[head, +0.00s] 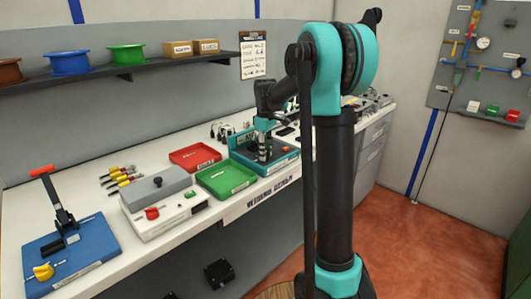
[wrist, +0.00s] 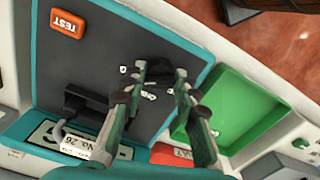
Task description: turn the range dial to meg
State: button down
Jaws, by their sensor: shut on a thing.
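The teal-framed tester (head: 284,166) stands on the bench in the head view, with its dark panel (wrist: 85,60) filling much of the wrist view. The range dial (wrist: 158,74) is a black knob on that panel, with small white marks beside it that I cannot read. My gripper (wrist: 160,80) has its two fingertips closed on either side of the dial. In the head view my gripper (head: 263,149) reaches down onto the tester and hides the dial. Which mark the dial points at cannot be told.
An orange TEST button (wrist: 68,23) and a black plug with a grey cable (wrist: 62,130) sit on the tester. A green tray (head: 226,178) and a red tray (head: 195,158) lie to its left. A grey-white box (head: 165,216) and a blue press (head: 70,255) stand farther left.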

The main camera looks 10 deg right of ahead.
dwell(0.4)
jog(key=c, duration=1.2)
grip_release()
jog(key=shift+o, duration=0.2)
notch_tip(320, 180, up, 12)
